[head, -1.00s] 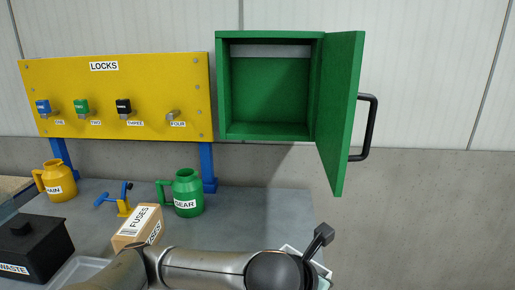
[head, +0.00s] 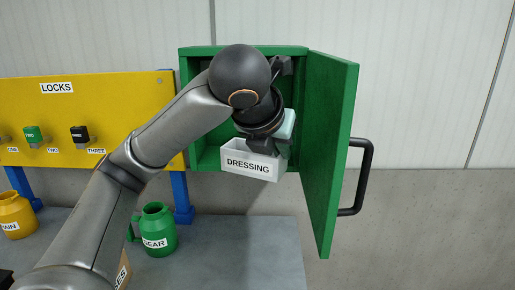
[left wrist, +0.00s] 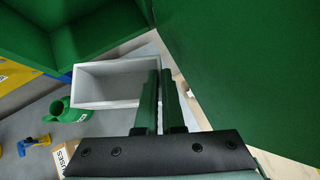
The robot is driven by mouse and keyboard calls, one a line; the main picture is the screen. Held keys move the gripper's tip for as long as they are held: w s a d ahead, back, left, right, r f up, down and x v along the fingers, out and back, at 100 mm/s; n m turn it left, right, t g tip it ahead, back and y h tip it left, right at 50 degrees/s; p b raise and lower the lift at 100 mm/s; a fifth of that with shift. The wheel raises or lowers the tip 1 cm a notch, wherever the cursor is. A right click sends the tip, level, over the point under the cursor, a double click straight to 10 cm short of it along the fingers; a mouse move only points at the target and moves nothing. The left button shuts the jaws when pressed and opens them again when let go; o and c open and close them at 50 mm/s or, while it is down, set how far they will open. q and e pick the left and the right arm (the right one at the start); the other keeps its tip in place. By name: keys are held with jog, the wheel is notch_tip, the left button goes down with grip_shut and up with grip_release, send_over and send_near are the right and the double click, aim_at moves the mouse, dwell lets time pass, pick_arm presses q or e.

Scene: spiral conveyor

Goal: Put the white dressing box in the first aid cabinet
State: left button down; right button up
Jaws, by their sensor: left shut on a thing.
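The white dressing box (head: 250,164) is an open-topped tray with a DRESSING label facing the head camera. My left gripper (head: 268,146) is shut on it, and the box hangs in the air. The left wrist view shows the box (left wrist: 116,83) looking empty inside, with the gripper fingers (left wrist: 164,78) at its right-hand wall. The green first aid cabinet (head: 206,157) is on the wall with its door (head: 330,140) swung open to the right. The box overlaps the lower front edge of the cabinet opening. My arm hides part of the cabinet interior. My right gripper is not in view.
The open door with its black handle (head: 366,180) stands close to the right of the box. A yellow LOCKS board (head: 60,115) is to the left. The green GEAR jug (head: 158,230) and a FUSES box (head: 123,272) stand on the grey table (head: 235,245) below.

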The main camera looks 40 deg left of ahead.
pick_arm(q)
jog(key=w+a, duration=0.2)
jog(key=w, duration=0.1)
jog(key=shift+a+f+b, duration=0.2)
jog(key=shift+b, duration=0.2)
jog(key=w+a+p, duration=0.3)
jog(key=w+a, duration=0.6)
jog(key=w, duration=0.2)
jog(key=f, duration=0.6)
jog(key=shift+w+a+f, duration=0.15)
jog(key=shift+a, duration=0.25)
jog(key=shift+w+a+f, duration=0.15)
jog(key=shift+w+f, duration=0.05)
jog(key=shift+f, duration=0.1)
